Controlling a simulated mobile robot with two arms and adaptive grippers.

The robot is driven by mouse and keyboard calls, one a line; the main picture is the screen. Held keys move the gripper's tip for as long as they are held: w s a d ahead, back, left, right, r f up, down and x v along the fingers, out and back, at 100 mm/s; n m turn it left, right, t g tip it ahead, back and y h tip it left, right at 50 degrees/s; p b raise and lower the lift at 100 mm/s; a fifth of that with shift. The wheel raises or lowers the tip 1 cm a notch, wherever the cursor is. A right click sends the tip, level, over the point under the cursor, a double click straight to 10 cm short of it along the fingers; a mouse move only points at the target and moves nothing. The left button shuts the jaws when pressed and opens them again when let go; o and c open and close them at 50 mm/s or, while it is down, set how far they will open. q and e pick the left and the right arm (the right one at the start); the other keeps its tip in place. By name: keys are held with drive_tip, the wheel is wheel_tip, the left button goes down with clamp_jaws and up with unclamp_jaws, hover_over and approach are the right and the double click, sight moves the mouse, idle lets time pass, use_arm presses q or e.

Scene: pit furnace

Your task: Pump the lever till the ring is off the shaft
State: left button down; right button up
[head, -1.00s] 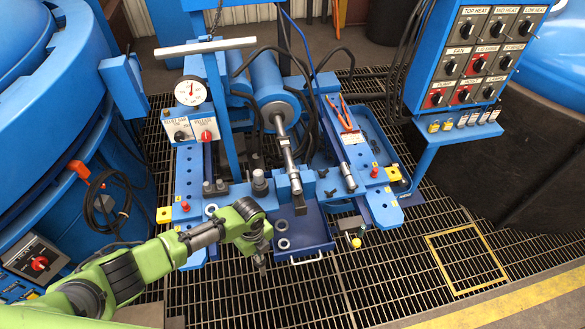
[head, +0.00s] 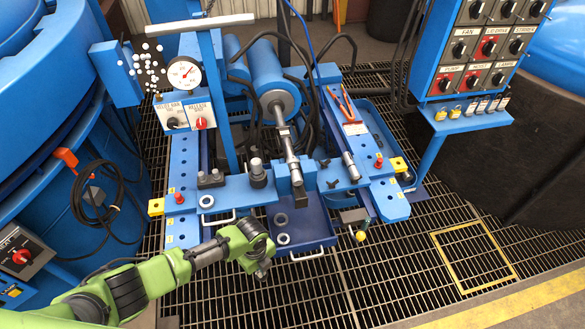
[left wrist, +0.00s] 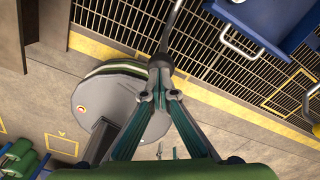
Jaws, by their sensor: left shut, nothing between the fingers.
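A silver shaft (head: 284,145) runs forward from the blue cylinder (head: 272,80) toward the blue crossbeam. I cannot tell which bright collar on it is the ring. My left gripper (head: 262,274) is low in front of the press, left of the blue tray (head: 315,228); it also shows in the left wrist view (left wrist: 160,97). Its fingers are shut and empty. A dark knob on a thin grey rod (left wrist: 160,62) appears just beyond the fingertips; I cannot tell if they touch or if it is the lever. A long pale bar (head: 205,23) crosses above the gauge. My right gripper is out of view.
Loose washers (head: 281,219) lie in the tray. A dial gauge (head: 184,73) stands above two knob plates (head: 200,117). A control panel (head: 480,45) is at upper right, a blue vessel (head: 40,110) at left. The grating in front is mostly clear.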

use_arm(q)
drive_tip(key=shift+r, duration=0.1)
wheel_tip(320, 180, up, 11)
drive_tip(key=w+p, duration=0.3)
drive_tip(key=p, duration=0.6)
drive_tip(key=s+f+b, duration=0.1)
drive_tip(key=f+b, duration=0.2)
drive_tip(key=s+f+b, duration=0.1)
drive_tip(key=f+b, duration=0.1)
drive_tip(key=f, duration=0.2)
drive_tip(key=s+f+b, duration=0.1)
drive_tip(key=f+b, duration=0.2)
drive_tip(key=f, duration=0.1)
drive_tip(key=shift+f+b, duration=0.15)
drive_tip(key=shift+b, duration=0.2)
drive_tip(key=shift+r, duration=0.2)
wheel_tip(320, 180, up, 11)
drive_tip(key=w+p, duration=0.2)
drive_tip(key=p, duration=0.6)
drive_tip(key=shift+w+a+f, duration=0.15)
drive_tip(key=shift+w+a, duration=0.05)
drive_tip(key=shift+a, duration=0.2)
